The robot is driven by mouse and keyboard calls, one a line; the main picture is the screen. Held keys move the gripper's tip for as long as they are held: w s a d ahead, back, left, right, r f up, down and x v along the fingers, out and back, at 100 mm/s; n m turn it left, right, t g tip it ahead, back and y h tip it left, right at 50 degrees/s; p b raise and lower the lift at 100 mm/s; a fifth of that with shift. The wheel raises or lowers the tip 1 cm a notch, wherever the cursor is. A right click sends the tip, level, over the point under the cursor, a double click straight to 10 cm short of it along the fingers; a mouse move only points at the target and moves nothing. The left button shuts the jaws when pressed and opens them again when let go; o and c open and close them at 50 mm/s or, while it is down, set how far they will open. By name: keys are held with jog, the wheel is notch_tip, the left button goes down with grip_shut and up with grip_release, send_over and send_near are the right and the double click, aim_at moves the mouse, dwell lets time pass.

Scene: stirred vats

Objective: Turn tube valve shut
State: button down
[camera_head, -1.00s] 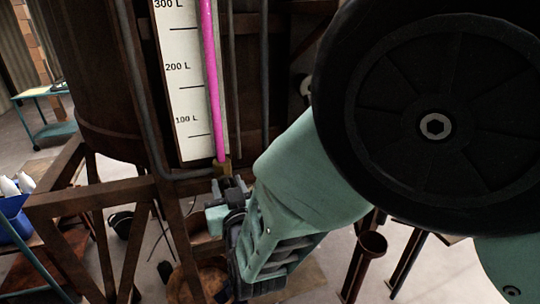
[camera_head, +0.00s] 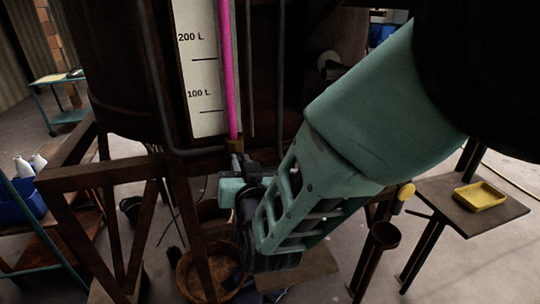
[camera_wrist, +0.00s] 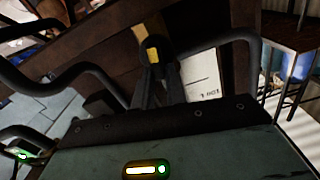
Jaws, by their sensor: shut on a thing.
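The sight tube (camera_head: 228,70) is filled with pink liquid and runs down a white litre scale (camera_head: 200,75) on the dark vat. At its foot is a small brass valve (camera_head: 235,146), partly hidden by my gripper. My gripper (camera_head: 238,163) is at the valve, just below the tube's end, and is shut on it. In the wrist view the fingers of my gripper (camera_wrist: 158,85) come together at a brass piece (camera_wrist: 152,54) of the valve. The valve's handle is mostly hidden between the fingers, so its angle cannot be told.
A rusty frame (camera_head: 110,172) stands left of my gripper, and a grey pipe (camera_head: 158,100) runs close beside the scale. A round rusty tub (camera_head: 195,285) is below. A yellow tray (camera_head: 480,196) lies on a side table at right. A blue bin (camera_head: 12,208) stands at far left.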

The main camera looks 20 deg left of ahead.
jog(key=m+b, duration=0.5)
jog(key=b, duration=0.3)
jog(key=d+f+m+b, duration=0.1)
jog(key=m+b, duration=0.4)
jog(key=b, duration=0.4)
jog(key=f+m+b, duration=0.1)
jog(key=m+b, duration=0.4)
jog(key=b, duration=0.3)
jog(key=shift+w+d+f+m+b, duration=0.1)
jog(key=shift+w+d+m+b, duration=0.1)
jog(key=shift+w+m+b, duration=0.2)
jog(key=c, duration=1.4)
grip_release()
jog(key=shift+c, duration=0.2)
